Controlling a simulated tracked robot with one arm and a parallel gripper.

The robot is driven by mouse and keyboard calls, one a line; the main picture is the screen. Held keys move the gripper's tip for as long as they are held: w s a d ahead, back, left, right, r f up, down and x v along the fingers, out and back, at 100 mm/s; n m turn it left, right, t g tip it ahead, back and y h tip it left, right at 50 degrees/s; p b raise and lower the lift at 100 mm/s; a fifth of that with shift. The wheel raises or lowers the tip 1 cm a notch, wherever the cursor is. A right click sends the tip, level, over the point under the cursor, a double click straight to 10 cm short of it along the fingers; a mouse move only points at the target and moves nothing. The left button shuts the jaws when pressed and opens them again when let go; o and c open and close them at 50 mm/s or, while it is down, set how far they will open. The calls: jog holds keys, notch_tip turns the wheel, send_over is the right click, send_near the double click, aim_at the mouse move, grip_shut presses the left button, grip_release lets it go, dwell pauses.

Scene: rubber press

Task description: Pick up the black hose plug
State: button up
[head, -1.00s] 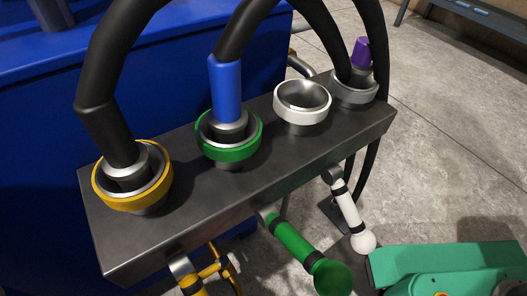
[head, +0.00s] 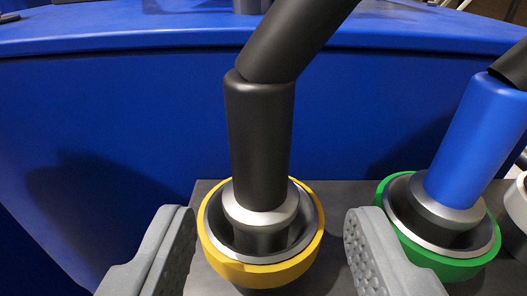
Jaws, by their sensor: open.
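The black hose plug (head: 259,140) stands upright in the yellow-ringed socket (head: 262,273), with a silver collar at its lower end and a black hose (head: 300,35) bending away up to the right. My gripper (head: 272,235) is open, with one grey finger on each side of the yellow socket. The fingers sit in front of and lower in the picture than the plug body, and neither visibly touches it. The plug's lowest part is down inside the socket.
A blue hose plug (head: 475,140) stands in the green-ringed socket (head: 468,270) just right of my right finger. A white socket (head: 519,205) shows at the right edge. A blue machine wall (head: 130,110) rises behind the dark socket block (head: 337,255).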

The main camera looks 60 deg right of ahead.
aim_at(259, 189)
jog(key=shift+w+b+x, duration=0.2)
jog(key=shift+b+x, duration=0.5)
jog(key=shift+x, duration=2.35)
jog(key=shift+a, duration=0.2)
grip_shut()
